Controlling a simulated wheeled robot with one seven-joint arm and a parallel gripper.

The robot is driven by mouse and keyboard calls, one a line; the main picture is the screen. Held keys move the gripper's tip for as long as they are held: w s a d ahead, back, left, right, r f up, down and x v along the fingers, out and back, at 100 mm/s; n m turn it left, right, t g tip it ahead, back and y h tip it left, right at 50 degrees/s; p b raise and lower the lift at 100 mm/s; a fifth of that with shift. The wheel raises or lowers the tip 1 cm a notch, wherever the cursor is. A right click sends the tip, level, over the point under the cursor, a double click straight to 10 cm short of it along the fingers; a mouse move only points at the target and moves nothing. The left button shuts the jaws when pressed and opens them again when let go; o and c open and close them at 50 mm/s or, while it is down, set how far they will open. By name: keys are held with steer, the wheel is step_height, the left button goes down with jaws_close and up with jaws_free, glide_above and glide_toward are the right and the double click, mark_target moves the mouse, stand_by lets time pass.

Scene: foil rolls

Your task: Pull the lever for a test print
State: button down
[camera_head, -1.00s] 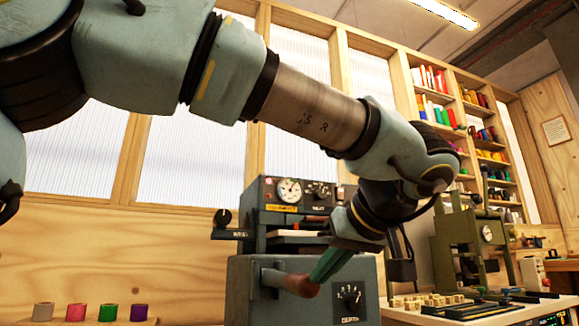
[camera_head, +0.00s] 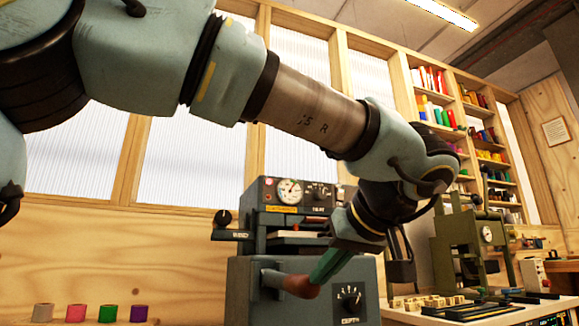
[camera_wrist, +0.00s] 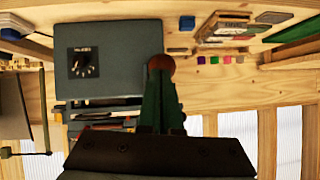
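The grey press (camera_head: 245,285) stands on the bench at lower middle in the head view, with a dial on its front. Its lever has a red-brown grip (camera_head: 300,286) on a short grey arm. My gripper (camera_head: 318,272) comes down from the upper right, its green fingers at the grip's right end. In the wrist view the grip's round end (camera_wrist: 160,65) shows at the fingertips (camera_wrist: 161,82). The fingers lie close together and look shut on the grip; their contact faces are hidden.
Several small coloured foil rolls (camera_head: 76,313) stand at lower left. A green machine (camera_head: 470,245) and a board of small blocks (camera_head: 435,302) are on the right. Shelves of rolls (camera_head: 435,105) hang behind. Open space lies left of the press.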

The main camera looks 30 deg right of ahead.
steer(key=shift+w+a+f, duration=0.1)
steer(key=shift+w+f, duration=0.05)
steer(key=shift+f, duration=0.25)
steer(key=p+v, duration=0.2)
steer(key=v, duration=0.9)
steer(key=shift+r, duration=0.4)
stand_by(0.7)
steer(key=w+a+f+m+g+y, duration=0.1)
steer(key=w+a+f+g+y, duration=0.15)
steer(key=w+a+f, duration=0.6)
steer(key=w+a+f+m+g+y, duration=0.15)
steer(key=w+a+f+g, duration=0.25)
steer(key=w+f, duration=0.85)
steer(key=s+a+f+n+g+h, duration=0.1)
steer(key=a+f+n+g+h, duration=0.3)
steer(key=a+f, duration=1.75)
step_height(320, 180, up, 31)
steer(key=a+p, duration=0.1)
steer(key=p, duration=2.8)
steer(key=shift+a+r+m+p, duration=0.2)
steer(key=shift+m+p, duration=0.15)
steer(key=shift+p, duration=0.05)
